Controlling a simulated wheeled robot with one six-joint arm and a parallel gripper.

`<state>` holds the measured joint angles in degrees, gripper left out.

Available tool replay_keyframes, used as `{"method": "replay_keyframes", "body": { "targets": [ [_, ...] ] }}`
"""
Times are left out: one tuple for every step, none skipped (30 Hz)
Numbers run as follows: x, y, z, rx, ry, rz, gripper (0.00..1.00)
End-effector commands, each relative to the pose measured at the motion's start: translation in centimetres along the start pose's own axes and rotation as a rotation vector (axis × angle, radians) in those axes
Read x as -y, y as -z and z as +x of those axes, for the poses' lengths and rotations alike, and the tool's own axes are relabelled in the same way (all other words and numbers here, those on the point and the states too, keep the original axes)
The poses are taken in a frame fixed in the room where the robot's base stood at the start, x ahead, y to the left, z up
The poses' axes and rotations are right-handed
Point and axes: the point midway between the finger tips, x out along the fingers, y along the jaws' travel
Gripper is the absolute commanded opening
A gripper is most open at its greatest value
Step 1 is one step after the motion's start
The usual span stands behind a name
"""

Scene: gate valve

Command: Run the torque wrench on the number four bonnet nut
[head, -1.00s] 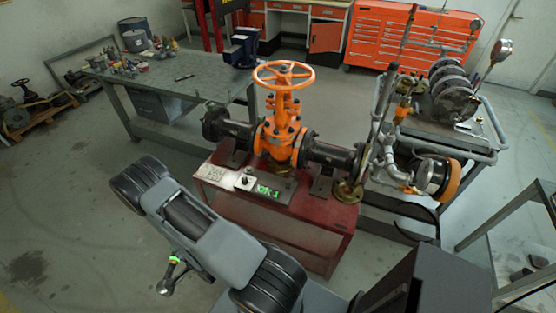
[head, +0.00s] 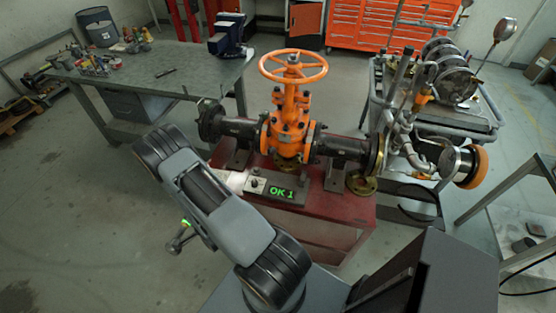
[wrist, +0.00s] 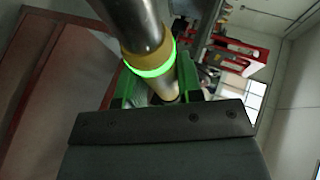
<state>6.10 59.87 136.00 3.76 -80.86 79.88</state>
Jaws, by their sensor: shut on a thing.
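The orange gate valve (head: 291,132) stands with its handwheel (head: 293,66) up, on a dark red bench (head: 325,232). Small dark bonnet nuts ring its flange, but I cannot tell which is number four. My gripper (wrist: 155,88) is shut on the torque wrench (wrist: 142,28), a metal shaft with a glowing green ring, in the wrist view. In the head view the wrench (head: 180,243) shows beside my arm, left of and in front of the bench, well apart from the valve. A control box (head: 275,189) before the valve shows "OK 1" in green.
A grey workbench (head: 150,76) with a vise (head: 227,36) and small items stands behind left. A cart (head: 470,125) loaded with pipework and gauges stands close on the right. The floor left of the red bench is open.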

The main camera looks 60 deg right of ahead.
Motion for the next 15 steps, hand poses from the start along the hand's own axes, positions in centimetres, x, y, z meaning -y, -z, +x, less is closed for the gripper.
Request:
{"method": "replay_keyframes", "body": {
  "targets": [
    [-0.2,1.9,1.0,-0.060,-0.002,0.028,0.00],
    [-0.3,3.0,1.4,-0.096,-0.008,0.044,0.00],
    [-0.5,4.7,1.9,-0.147,-0.018,0.069,0.00],
    [-0.6,6.1,2.2,-0.189,-0.026,0.089,0.00],
    [-0.7,7.4,2.5,-0.231,-0.035,0.109,0.00],
    [-0.9,9.3,2.8,-0.289,-0.045,0.137,0.00],
    [-1.1,10.8,3.0,-0.334,-0.054,0.158,0.00],
    [-1.3,12.3,3.1,-0.382,-0.063,0.181,0.00],
    [-1.6,14.5,3.1,-0.448,-0.075,0.213,0.00],
    [-1.9,16.1,3.1,-0.498,-0.085,0.238,0.00],
    [-2.2,17.7,2.9,-0.549,-0.096,0.262,0.00],
    [-2.6,19.7,2.7,-0.615,-0.109,0.293,0.00],
    [-3.0,21.2,2.4,-0.666,-0.119,0.317,0.00],
    [-3.3,22.7,2.1,-0.714,-0.129,0.340,0.00],
    [-3.8,24.4,1.6,-0.776,-0.141,0.371,0.00]
  ]
}}
